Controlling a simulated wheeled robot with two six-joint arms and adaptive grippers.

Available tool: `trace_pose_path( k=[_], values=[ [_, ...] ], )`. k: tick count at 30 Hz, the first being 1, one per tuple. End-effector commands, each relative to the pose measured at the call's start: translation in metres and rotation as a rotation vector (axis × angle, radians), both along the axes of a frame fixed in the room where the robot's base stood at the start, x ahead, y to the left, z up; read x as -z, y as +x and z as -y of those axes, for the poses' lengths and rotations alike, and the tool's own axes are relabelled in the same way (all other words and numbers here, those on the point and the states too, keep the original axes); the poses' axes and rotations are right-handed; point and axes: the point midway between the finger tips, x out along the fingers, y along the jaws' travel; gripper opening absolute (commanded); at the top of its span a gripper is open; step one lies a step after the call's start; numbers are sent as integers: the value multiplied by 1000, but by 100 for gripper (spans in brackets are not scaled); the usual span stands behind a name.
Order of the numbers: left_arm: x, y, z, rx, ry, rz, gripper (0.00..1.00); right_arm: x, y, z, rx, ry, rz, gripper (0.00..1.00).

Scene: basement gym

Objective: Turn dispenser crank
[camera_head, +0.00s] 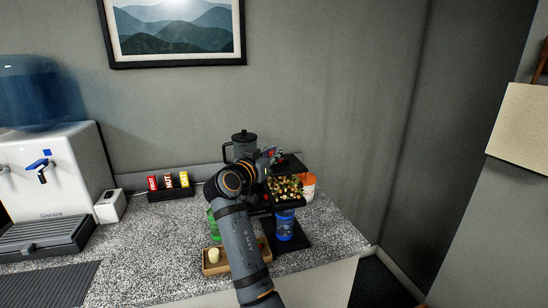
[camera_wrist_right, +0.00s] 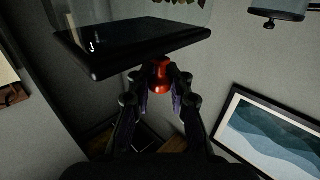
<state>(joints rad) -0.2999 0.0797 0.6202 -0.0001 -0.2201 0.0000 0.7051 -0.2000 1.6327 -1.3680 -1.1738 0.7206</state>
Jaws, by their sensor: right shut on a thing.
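The dispenser stands near the right end of the counter, with a clear hopper of nut-like pieces (camera_head: 287,187) and a black lid (camera_head: 291,163). A blue cup (camera_head: 285,226) stands beneath the hopper on the black base. My right arm reaches up in front of the dispenser and hides part of it. In the right wrist view, which looks upside down, my right gripper (camera_wrist_right: 160,92) is shut on the red crank knob (camera_wrist_right: 160,74). The dispenser lid (camera_wrist_right: 130,45) shows close by there. My left gripper is not in view.
A wooden tray (camera_head: 211,269) with a pale round item lies at the counter's front, left of my arm. Packets and a water cooler (camera_head: 48,170) are left. Speckled counter (camera_head: 160,232) is clear mid-left.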

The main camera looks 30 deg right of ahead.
Motion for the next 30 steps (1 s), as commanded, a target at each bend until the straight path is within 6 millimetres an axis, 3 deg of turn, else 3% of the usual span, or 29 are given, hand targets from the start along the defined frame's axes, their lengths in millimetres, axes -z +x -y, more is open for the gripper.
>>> trace_pose_path(
  k=[8, 9, 13, 23, 30],
  values=[
    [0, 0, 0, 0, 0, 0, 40, 1, 1, -1, -3, 3, -2, 0],
    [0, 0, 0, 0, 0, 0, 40, 1, 1, -1, -3, 3, -2, 21],
    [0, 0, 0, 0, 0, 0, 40, 1, 0, -1, -2, 3, -2, 39],
    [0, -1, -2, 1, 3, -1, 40, -2, 0, 0, -1, 1, 1, 40],
    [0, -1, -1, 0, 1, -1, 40, -48, 0, 0, -2, 1, 6, 40]
  ],
)
